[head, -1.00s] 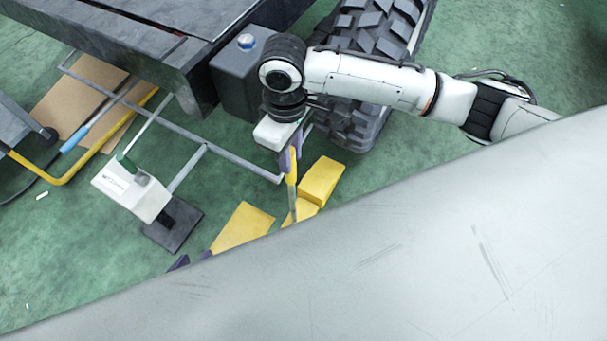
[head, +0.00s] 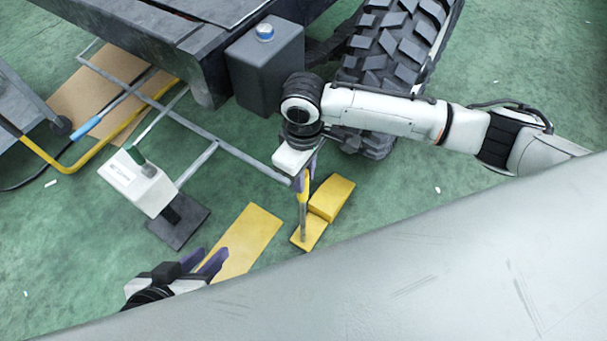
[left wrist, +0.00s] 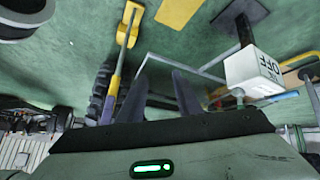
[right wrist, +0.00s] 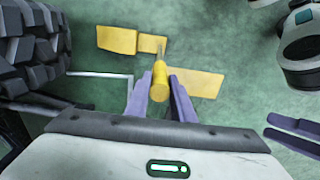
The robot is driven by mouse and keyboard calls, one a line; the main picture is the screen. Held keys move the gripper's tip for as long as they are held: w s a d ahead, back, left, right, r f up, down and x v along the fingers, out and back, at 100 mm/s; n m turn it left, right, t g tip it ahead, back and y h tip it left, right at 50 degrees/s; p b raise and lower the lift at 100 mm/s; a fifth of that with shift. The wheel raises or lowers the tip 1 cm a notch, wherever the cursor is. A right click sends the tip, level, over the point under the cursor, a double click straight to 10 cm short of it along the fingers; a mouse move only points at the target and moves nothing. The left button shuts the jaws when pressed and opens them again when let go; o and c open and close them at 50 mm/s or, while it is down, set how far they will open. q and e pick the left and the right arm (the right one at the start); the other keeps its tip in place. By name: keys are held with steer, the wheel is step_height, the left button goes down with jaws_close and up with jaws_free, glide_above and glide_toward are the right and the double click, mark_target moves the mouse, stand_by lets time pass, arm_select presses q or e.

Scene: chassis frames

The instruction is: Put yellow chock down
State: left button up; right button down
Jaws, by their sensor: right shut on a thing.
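The yellow chock (head: 309,234) has a wedge base and an upright handle with a yellow grip and a grey rod. My right gripper (head: 304,176) is shut on the top of the handle (right wrist: 160,82). The wedge is at or close to the green floor; I cannot tell whether it touches. A second yellow block (head: 332,195) lies right behind it, and a long flat yellow piece (head: 240,240) lies to its left. My left gripper (head: 203,262) is open and empty over the near end of the flat piece. The left wrist view also shows the handle (left wrist: 115,86).
The big tyre (head: 395,60) and a dark box with a blue cap (head: 265,62) stand behind my right gripper. A grey tube frame (head: 245,160) lies to the left, beside a white-headed stand (head: 140,180). A large pale surface (head: 400,270) fills the lower right.

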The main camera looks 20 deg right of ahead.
steer(key=c, duration=1.5)
jaws_free()
steer(key=shift+f, duration=0.1)
steer(key=shift+c, duration=0.2)
